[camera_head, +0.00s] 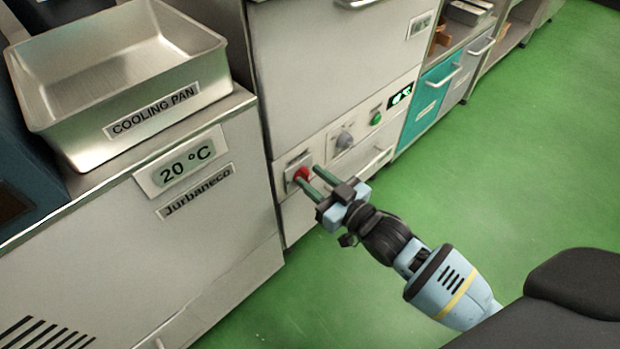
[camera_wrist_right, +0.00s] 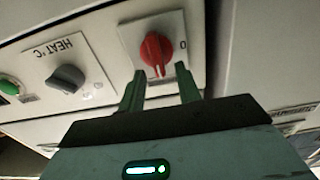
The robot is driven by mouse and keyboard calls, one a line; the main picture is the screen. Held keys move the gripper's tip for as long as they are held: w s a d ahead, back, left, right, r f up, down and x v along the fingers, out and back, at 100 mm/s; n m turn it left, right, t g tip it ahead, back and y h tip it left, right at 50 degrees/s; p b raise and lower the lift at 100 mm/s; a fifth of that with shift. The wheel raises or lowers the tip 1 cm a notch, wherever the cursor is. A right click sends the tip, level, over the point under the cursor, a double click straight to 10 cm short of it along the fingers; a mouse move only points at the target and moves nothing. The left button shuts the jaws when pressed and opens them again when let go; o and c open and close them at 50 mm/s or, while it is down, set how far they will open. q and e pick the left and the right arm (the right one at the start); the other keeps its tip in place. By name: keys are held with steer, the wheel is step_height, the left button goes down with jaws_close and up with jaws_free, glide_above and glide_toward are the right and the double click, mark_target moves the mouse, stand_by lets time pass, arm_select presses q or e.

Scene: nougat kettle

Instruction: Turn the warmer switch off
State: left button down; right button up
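The warmer switch is a red rotary knob (camera_head: 301,174) on a pale plate on the warmer's front panel. In the right wrist view the red knob (camera_wrist_right: 156,51) shows close up, with a "0" mark beside it on the plate. My right gripper (camera_head: 296,177) reaches to the knob. In the wrist view its two green fingers (camera_wrist_right: 161,88) are apart, with their tips just below and to either side of the knob. No grip on the knob shows; contact cannot be told. My left gripper is not in view.
A grey heat knob (camera_head: 344,140), a green button (camera_head: 376,118) and a lit green display (camera_head: 401,95) sit right of the switch. A cooling pan (camera_head: 60,92) stands on the counter at left. The green floor (camera_head: 510,170) at right is clear.

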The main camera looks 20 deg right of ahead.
steer(key=shift+w+a, duration=0.2)
steer(key=shift+w, duration=0.4)
jaws_close()
